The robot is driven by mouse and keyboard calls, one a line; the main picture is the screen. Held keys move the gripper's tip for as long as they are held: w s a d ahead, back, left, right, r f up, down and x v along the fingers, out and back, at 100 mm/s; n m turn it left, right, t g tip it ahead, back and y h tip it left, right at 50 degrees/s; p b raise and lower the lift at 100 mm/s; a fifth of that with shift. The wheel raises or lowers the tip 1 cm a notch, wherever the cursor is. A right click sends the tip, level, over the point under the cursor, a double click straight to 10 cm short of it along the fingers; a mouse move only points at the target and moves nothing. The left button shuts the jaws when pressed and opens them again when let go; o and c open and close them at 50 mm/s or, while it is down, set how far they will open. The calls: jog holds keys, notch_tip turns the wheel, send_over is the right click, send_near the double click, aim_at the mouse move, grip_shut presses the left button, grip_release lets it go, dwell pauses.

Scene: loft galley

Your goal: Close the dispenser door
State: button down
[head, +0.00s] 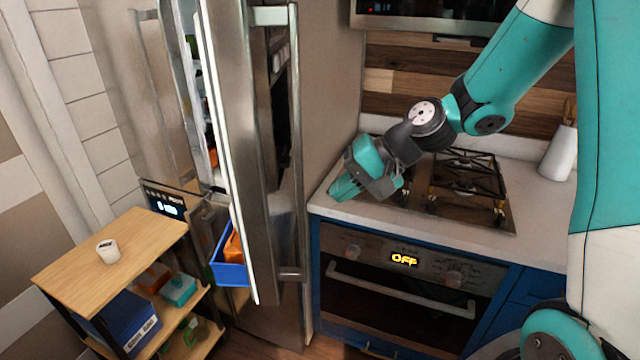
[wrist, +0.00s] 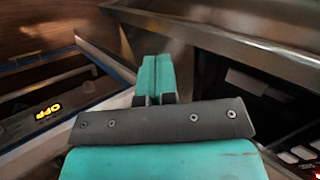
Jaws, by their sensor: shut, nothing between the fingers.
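The dispenser door (head: 268,215) is the tall steel fridge door at centre-left in the head view. It stands open, swung out, and shows nearly edge-on. A long vertical handle runs down its front, and a dark dispenser recess (head: 279,100) shows partly behind the handle. In the wrist view, a dark recess (wrist: 245,110) with small buttons lies at the right. My gripper (head: 341,190) is shut and empty, over the counter's left end by the stove, right of the door and apart from it in the head view. Its closed fingers show in the wrist view (wrist: 156,70).
A blue bin (head: 230,272) sits in the opening behind the door. A wooden shelf unit (head: 140,235) with a white cup (head: 108,251) stands at the left. The oven (head: 400,295) and gas hob (head: 460,190) are at the right. Floor room in front looks narrow.

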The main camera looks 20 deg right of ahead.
jog(key=a, duration=0.1)
jog(key=w+a+p, duration=0.1)
jog(key=a+p, duration=0.1)
jog(key=a, duration=0.1)
jog(key=shift+w+f, duration=0.15)
jog(key=shift+w, duration=0.25)
jog(key=shift+a, duration=0.1)
